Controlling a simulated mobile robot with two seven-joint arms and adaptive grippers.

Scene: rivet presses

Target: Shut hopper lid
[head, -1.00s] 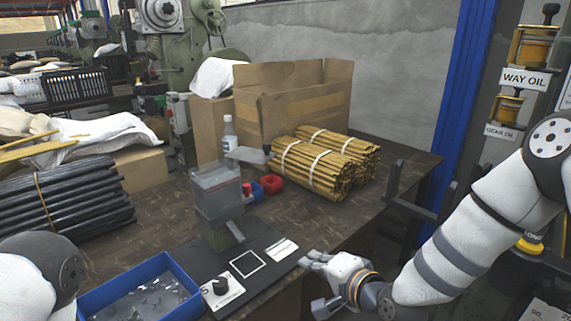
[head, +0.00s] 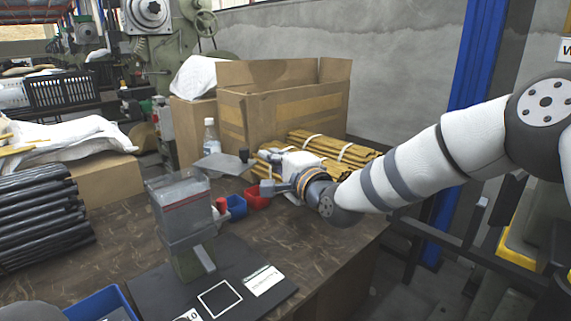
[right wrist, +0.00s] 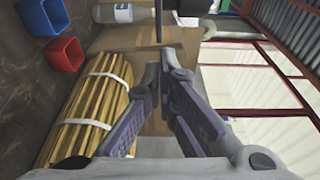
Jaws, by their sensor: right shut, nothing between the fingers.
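The hopper (head: 182,202) is a clear-walled box on a green post, standing on a black base plate. Its grey lid (head: 220,163) is open, tilted out behind the box to the right, with a dark knob at its right end. My right gripper (head: 264,171) is shut and empty, just right of the knob and pointing left. In the right wrist view its fingers (right wrist: 165,62) are together at the tips. A thin dark edge shows just ahead of them there; I cannot tell whether it touches. My left gripper is out of view.
A red bin (head: 257,198) and a blue bin (head: 236,207) sit below my right gripper. Bundled brass rods (head: 345,150) and a cardboard box (head: 285,108) stand behind it. A bottle (head: 211,136) is behind the lid. The table's front right is clear.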

